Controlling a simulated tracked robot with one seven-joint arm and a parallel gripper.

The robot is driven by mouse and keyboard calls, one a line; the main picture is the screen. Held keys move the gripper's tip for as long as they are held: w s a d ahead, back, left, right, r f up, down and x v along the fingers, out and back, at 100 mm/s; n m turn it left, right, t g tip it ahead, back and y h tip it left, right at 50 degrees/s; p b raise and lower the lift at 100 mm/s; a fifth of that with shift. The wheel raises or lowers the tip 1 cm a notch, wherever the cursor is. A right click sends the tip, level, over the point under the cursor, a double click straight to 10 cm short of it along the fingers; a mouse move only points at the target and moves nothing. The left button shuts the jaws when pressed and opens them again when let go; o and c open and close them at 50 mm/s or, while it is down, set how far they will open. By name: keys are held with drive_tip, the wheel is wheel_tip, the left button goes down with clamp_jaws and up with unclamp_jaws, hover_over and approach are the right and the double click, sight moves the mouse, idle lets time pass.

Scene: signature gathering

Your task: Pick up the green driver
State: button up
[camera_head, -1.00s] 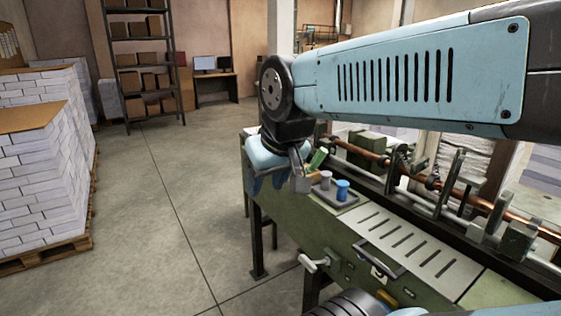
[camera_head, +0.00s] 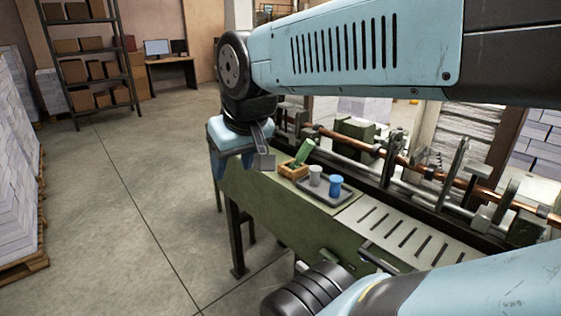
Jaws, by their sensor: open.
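A green object (camera_head: 304,151), likely the green driver, stands tilted in a small wooden box (camera_head: 291,172) on the green machine's top (camera_head: 325,203). Its lower end is hidden inside the box. My gripper (camera_head: 242,168) hangs at the machine's far left end, just left of the box. Its jaws are open and apart from the green object. My wrist and gripper body partly hide the jaws, and I see nothing between them.
A grey tray (camera_head: 312,196) with a grey cup (camera_head: 315,175) and a blue cup (camera_head: 335,186) sits right of the box. A copper-coloured shaft (camera_head: 360,144) and metal arms run behind. The floor (camera_head: 130,220) at left is clear.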

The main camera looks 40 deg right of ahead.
drive_tip(key=shift+o, duration=0.7)
drive_tip(key=shift+w+d+f, duration=0.15)
drive_tip(key=shift+d+f, duration=0.05)
drive_tip(key=shift+o, duration=0.3)
drive_tip(key=w+d+f+n+g+h, duration=0.5)
drive_tip(key=w+d+f+g+h, duration=0.2)
drive_tip(key=d, duration=0.6)
drive_tip(key=w+f+g, duration=0.2)
drive_tip(key=w+f, duration=0.1)
drive_tip(key=shift+w+d+h, duration=0.25)
drive_tip(key=shift+d+h, duration=0.1)
drive_tip(key=shift+h, duration=0.05)
drive_tip(key=n+g+h, duration=0.2)
drive_tip(key=n+h, duration=0.5)
drive_tip(key=h, duration=0.2)
approach(303, 153)
drive_tip(key=d, duration=0.1)
drive_tip(key=d+f, duration=0.1)
drive_tip(key=d, duration=0.3)
drive_tip(key=shift+s+d+f, duration=0.15)
drive_tip(key=shift+s+f, duration=0.1)
drive_tip(key=shift+r+x, duration=0.15)
drive_tip(key=shift+x, duration=1.2)
drive_tip(key=shift+r+x, duration=0.2)
drive_tip(key=shift+x, duration=1.1)
drive_tip(key=shift+w+d, duration=0.1)
drive_tip(key=shift+w, duration=0.1)
drive_tip(key=shift+c, duration=0.3)
